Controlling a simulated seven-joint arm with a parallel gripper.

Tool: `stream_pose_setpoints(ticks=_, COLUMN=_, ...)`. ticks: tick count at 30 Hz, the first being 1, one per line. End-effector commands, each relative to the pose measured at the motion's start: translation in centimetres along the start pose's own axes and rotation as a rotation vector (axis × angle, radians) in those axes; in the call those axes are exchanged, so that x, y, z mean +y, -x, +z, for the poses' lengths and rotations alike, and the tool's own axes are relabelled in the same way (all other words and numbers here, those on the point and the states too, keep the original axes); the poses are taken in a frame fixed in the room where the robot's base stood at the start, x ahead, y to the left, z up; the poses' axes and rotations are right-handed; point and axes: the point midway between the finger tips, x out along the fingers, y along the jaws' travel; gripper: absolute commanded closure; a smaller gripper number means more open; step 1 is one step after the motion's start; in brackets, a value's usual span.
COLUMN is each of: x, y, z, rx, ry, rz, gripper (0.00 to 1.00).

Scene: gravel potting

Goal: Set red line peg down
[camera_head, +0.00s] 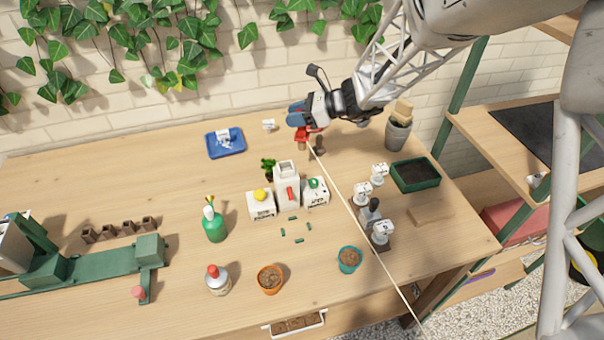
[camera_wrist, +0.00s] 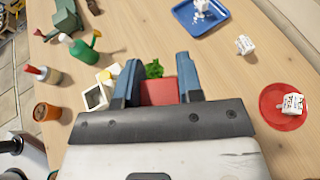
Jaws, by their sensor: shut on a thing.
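The red line peg (camera_wrist: 158,92) is held between the two blue fingers of my gripper (camera_wrist: 158,80) in the wrist view. In the head view my gripper (camera_head: 297,118) is over the back middle of the table, with the red peg (camera_head: 302,133) below its fingers. A thin pale line (camera_head: 365,235) runs from near the peg toward the front right, past the table edge. I cannot tell whether the peg touches the table; its lower end is unclear.
A blue tray (camera_head: 226,155) and a small white labelled block (camera_head: 268,125) lie left of my gripper. White boxes (camera_head: 287,172) and a small plant (camera_head: 268,167) stand in front. A red disc (camera_wrist: 270,113) bears a white block in the wrist view. A green planter (camera_head: 436,178) stands right.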

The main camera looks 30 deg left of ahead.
Motion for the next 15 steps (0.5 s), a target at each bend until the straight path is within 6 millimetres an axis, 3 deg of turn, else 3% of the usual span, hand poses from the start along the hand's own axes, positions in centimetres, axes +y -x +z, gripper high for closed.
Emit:
stream_pose_setpoints(ticks=10, x=0.0, y=-0.1, z=-0.2, rx=0.0, ry=-0.001, rz=0.001, gripper=1.0)
stream_pose_setpoints(ticks=15, x=0.0, y=-0.7, z=-1.6, rx=0.001, ry=-0.003, rz=0.002, gripper=1.0)
